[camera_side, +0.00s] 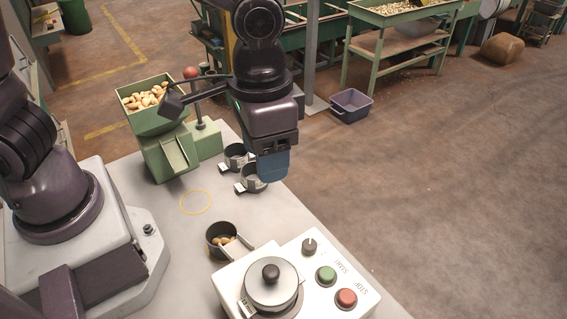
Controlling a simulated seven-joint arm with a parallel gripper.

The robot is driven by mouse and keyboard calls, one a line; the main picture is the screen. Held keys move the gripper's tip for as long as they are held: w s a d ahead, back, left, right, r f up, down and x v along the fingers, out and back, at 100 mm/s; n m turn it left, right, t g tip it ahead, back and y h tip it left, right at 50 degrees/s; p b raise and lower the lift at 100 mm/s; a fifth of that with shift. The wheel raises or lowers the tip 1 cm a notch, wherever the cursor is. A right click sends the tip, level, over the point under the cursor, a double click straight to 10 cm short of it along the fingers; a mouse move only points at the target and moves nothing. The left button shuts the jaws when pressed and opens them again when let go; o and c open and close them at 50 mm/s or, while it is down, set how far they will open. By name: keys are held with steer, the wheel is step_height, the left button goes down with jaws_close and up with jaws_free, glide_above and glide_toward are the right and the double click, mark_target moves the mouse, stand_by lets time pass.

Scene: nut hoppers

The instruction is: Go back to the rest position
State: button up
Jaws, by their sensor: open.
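My gripper (273,165) points down over the far right part of the table, just above two small dark metal cups. One cup (236,152) stands to the left of it, and the other cup (249,179) is partly hidden behind my fingers. I see no nut or cup held in the fingers, though the gap between them is hard to make out from this side.
A green hopper (165,140) full of nuts stands at the back left. A cup with nuts (221,240) stands by the white control box (325,262), which has a lidded pot (271,283) and buttons. A yellow ring (196,202) marks bare table (150,205).

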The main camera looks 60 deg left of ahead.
steer(key=s+a+r+n+t, duration=0.1)
steer(key=s+a+r+t, duration=0.2)
steer(key=a+r, duration=0.2)
steer(key=s+a+r+n+t, duration=0.1)
steer(key=s+a+r, duration=0.3)
steer(key=a, duration=0.6)
step_height(320, 180, up, 2)
steer(key=shift+s+a+r+n+t, duration=0.15)
steer(key=shift+s+n+t, duration=0.2)
steer(key=shift+t, duration=0.55)
